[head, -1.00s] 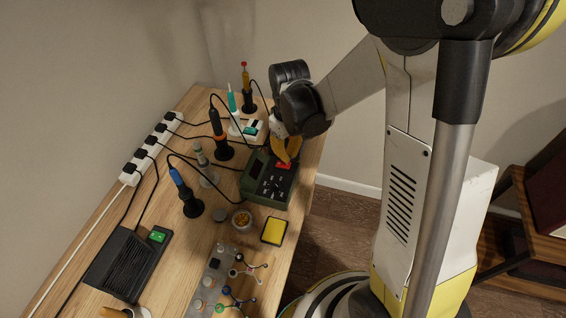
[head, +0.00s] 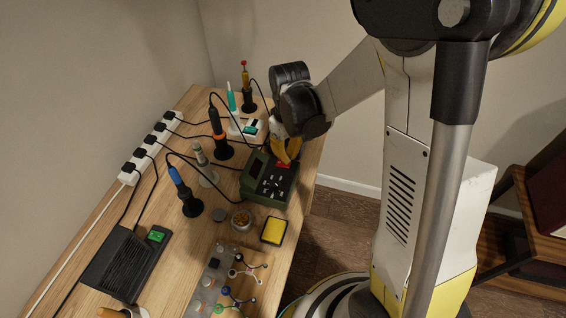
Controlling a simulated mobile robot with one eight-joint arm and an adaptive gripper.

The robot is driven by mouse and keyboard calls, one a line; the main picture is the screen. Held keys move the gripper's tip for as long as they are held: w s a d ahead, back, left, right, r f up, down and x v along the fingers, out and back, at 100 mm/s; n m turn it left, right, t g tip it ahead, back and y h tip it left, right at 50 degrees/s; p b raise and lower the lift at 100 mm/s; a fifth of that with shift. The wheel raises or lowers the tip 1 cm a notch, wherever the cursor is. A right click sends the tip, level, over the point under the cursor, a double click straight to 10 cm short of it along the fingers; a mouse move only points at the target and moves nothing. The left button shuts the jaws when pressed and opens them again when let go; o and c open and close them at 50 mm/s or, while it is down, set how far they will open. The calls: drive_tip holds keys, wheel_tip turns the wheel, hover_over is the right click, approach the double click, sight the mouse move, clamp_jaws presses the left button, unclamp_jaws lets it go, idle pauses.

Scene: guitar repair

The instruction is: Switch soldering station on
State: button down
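A dark green station box (head: 262,192) with a display, a red switch (head: 283,165) and several black controls stands near the table's right edge. I take it as the soldering station. My gripper (head: 287,158), with yellow fingers, points down at the box's far right part, over the red switch. The fingers partly hide the switch. I cannot tell whether they touch it, or how far apart the fingertips are. The arm hides the gripper's upper part.
Soldering irons in stands, one with a blue handle (head: 177,178), stand left of the box. A white power strip (head: 150,147), a black unit with a green panel (head: 125,260), a yellow sponge (head: 273,231) and a small round pot (head: 241,220) are around. Cables cross the table.

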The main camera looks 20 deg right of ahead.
sight(288, 164)
drive_tip(key=shift+f+b, duration=1.15)
drive_tip(key=shift+f, duration=0.25)
idle(0.4)
drive_tip(key=shift+r+p, duration=2.6)
drive_tip(key=shift+r, duration=0.95)
drive_tip(key=shift+r, duration=0.25)
drive_tip(key=s+r+m+t, duration=0.4)
drive_tip(key=s+r+t, duration=0.3)
drive_tip(key=s+r, duration=0.5)
wheel_tip(288, 164, up, 4)
drive_tip(key=shift+s+f+m, duration=0.25)
drive_tip(key=shift+s+m, duration=0.15)
